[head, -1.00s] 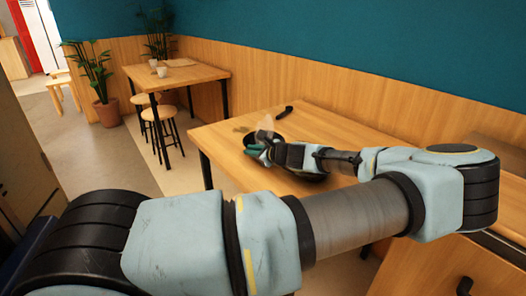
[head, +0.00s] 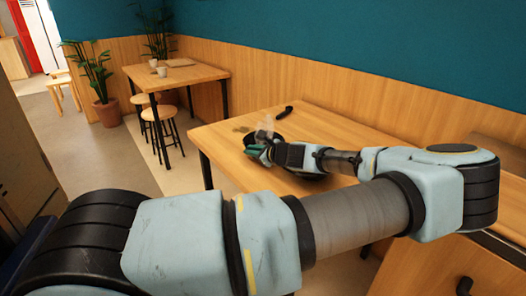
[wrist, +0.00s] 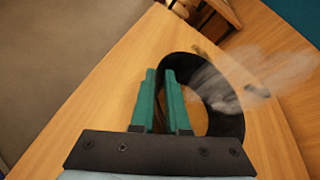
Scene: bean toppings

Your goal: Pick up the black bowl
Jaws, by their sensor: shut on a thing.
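The black bowl (wrist: 232,122) shows in the wrist view as a dark, curved ring just right of my gripper's fingers. My gripper (wrist: 160,75) has two teal fingers, close together and shut on the bowl's near-left wall, with one finger on the inner side. In the head view my gripper (head: 256,152) is low over the wooden table's left part. I cannot tell whether the bowl touches the table.
The wooden table (head: 332,128) has a dark elongated object (head: 284,112) toward its back. A pale, see-through wisp (wrist: 270,75) overlaps the bowl's far side. A second table (head: 190,73) with stools stands farther back. The wall borders the table's back.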

